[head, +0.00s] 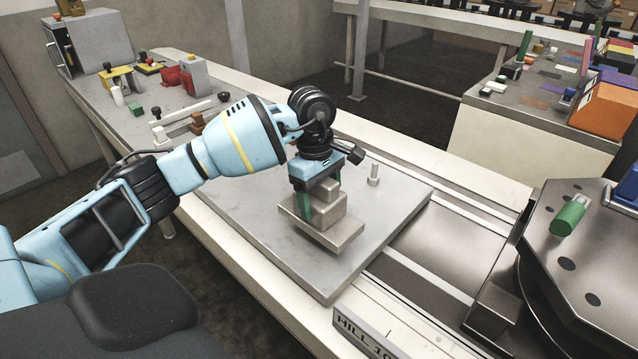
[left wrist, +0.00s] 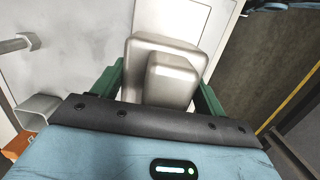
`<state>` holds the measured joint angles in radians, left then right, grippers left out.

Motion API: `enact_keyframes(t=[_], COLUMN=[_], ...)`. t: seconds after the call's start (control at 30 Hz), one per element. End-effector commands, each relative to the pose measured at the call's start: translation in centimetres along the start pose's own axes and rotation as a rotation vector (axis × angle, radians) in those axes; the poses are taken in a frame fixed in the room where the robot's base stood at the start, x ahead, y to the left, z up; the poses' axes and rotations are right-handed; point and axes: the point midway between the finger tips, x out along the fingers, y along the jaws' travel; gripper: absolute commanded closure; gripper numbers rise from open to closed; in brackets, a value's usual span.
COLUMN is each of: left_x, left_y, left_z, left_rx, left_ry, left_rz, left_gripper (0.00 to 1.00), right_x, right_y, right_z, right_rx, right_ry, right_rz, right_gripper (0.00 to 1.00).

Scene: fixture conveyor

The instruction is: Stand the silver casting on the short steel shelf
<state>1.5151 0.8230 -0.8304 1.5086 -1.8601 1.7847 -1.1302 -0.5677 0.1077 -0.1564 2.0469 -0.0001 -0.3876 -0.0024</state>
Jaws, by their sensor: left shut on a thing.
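The silver casting (head: 333,228), a stepped grey metal block with a wide flat base, is over the pale stone-like slab (head: 245,195). My left gripper (head: 322,197) points down and is shut on the casting's upper block, with green fingers on either side. The left wrist view shows the casting (left wrist: 165,70) between the two fingers. I cannot tell if its base touches the slab. A bare dark steel surface (head: 435,245) lies to the right of the slab; I cannot tell if this is the short steel shelf. My right gripper is not in view.
A small upright metal post (head: 374,174) stands on the slab just right of the gripper. A green cylinder (head: 570,215) lies on the dark machine table at right. Fixtures and red blocks (head: 180,78) crowd the far left bench. The slab's front left is clear.

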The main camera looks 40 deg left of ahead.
Motion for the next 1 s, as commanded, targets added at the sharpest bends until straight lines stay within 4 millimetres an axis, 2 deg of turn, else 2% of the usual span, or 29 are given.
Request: enact_keyframes(t=[0.27, 0.63, 1.0], left_x=[0.2, 3.7, 4.0], left_y=[0.1, 0.1, 0.1], left_z=[0.0, -0.4, -0.5], left_rx=[0.001, 0.000, 0.001], left_ry=[-0.002, -0.002, -0.001], left_rz=[0.005, 0.005, 0.006], left_gripper=[0.89, 0.89, 0.89], right_x=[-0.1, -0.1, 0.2], right_y=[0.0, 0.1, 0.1], right_z=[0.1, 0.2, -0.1], right_rx=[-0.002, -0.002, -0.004], right_ry=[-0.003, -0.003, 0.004], right_rz=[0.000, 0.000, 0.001], right_gripper=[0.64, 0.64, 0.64])
